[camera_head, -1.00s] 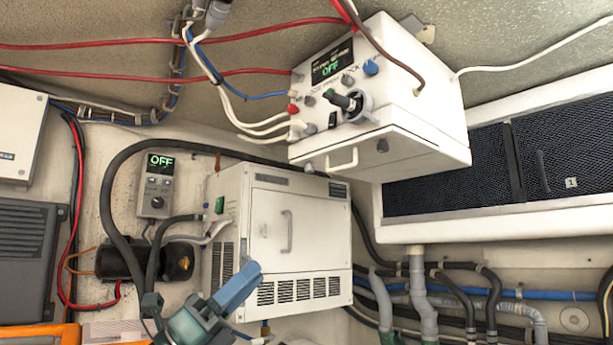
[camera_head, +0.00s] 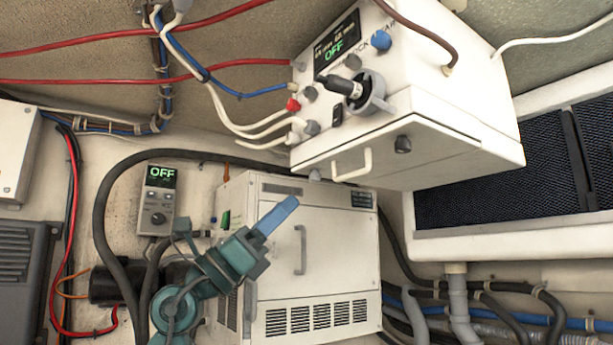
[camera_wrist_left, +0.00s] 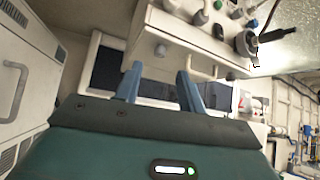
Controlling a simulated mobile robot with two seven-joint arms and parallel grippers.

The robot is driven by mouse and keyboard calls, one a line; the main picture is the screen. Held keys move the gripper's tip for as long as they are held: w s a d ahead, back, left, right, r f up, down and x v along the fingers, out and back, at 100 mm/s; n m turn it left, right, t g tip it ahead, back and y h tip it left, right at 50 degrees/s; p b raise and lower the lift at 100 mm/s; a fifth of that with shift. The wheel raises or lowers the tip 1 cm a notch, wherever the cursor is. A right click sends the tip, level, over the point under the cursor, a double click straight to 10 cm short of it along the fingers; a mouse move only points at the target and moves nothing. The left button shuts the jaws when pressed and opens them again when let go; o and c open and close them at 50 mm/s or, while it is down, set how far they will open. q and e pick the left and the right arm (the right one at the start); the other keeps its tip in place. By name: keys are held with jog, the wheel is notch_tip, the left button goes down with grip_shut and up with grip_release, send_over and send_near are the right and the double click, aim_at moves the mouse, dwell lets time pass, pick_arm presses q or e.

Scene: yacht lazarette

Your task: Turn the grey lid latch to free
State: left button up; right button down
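The grey lid latch (camera_head: 402,144) is a small dark grey knob on the front lid of the upper white box (camera_head: 450,125), right of the lid's white handle (camera_head: 352,165). A grey knob that looks like this latch shows in the left wrist view (camera_wrist_left: 161,50), beyond the fingertips. My left gripper (camera_head: 283,212) is below and left of the latch, in front of the lower white cabinet, apart from both. In the left wrist view my left gripper (camera_wrist_left: 157,80) has its two blue fingers spread with nothing between them. My right gripper is out of view.
The lower white cabinet (camera_head: 340,270) stands behind my left arm. A display unit (camera_head: 158,200) reading OFF is on the wall at left. White cables (camera_head: 235,122) run into the upper box's left side. A dark mesh panel (camera_head: 500,180) lies to the right.

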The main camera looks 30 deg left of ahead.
aim_at(313, 181)
pick_arm(q)
jog(key=p+x, duration=0.2)
jog(key=x, duration=0.4)
jog(key=shift+w+d+r, duration=0.1)
jog(key=shift+d+r, duration=0.05)
grip_shut()
